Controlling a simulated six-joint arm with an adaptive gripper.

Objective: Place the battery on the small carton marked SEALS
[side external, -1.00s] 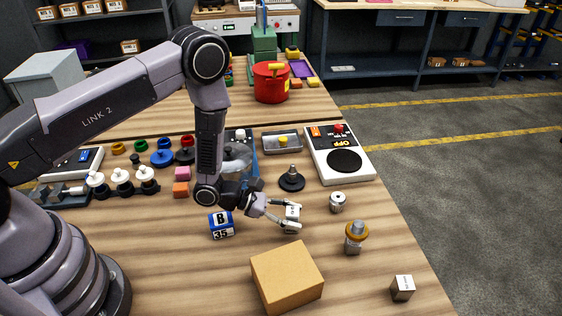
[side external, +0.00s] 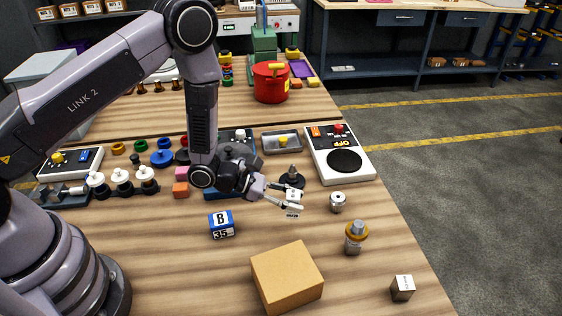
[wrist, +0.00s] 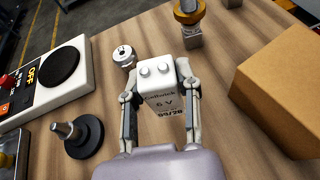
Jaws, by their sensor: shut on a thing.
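The battery is a white block with two round terminals and a 6 V label (wrist: 165,95); it also shows in the side view (side external: 294,198). My gripper (side external: 290,204) is shut on it, one finger on each side, and holds it above the table. A plain brown carton (side external: 287,277) stands on the table in front of my gripper. It also shows at the right of the wrist view (wrist: 283,85), apart from the battery. No SEALS marking can be read on it in either view.
A blue and white block marked B 35 (side external: 221,224) stands left of the carton. A bolt with an orange ring (side external: 356,237), a silver knurled part (side external: 337,202) and a metal block (side external: 402,288) stand to the right. A black-based post (side external: 291,177) is just behind the battery.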

